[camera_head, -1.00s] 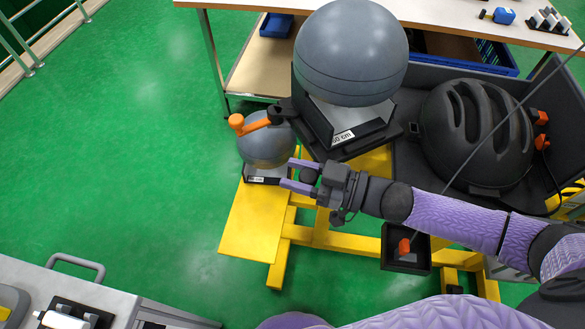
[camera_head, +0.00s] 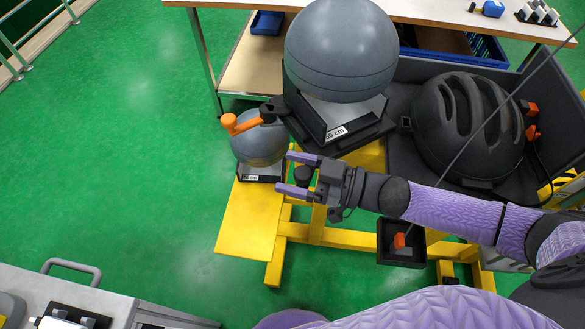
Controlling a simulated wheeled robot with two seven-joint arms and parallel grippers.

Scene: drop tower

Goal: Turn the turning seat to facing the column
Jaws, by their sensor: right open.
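The turning seat seems to be the dark slab (camera_head: 355,139) under a large grey ball (camera_head: 340,50) with a labelled base. A black lever with an orange grip (camera_head: 242,124) sticks out from its left side. A smaller grey ball (camera_head: 257,143) on a labelled block sits below the lever, partly hidden by it. My right gripper (camera_head: 283,173) is open and empty, its purple fingers pointing left, just right of the smaller ball's block and below the lever. It appears apart from the lever. I cannot make out the column. My left gripper is out of view.
A yellow frame (camera_head: 248,220) stands under the balls. A black helmet (camera_head: 467,125) lies in a dark tray at right. A small black box (camera_head: 400,254) with an orange part is below my right forearm. A workbench (camera_head: 440,14) spans the back; green floor is clear at left.

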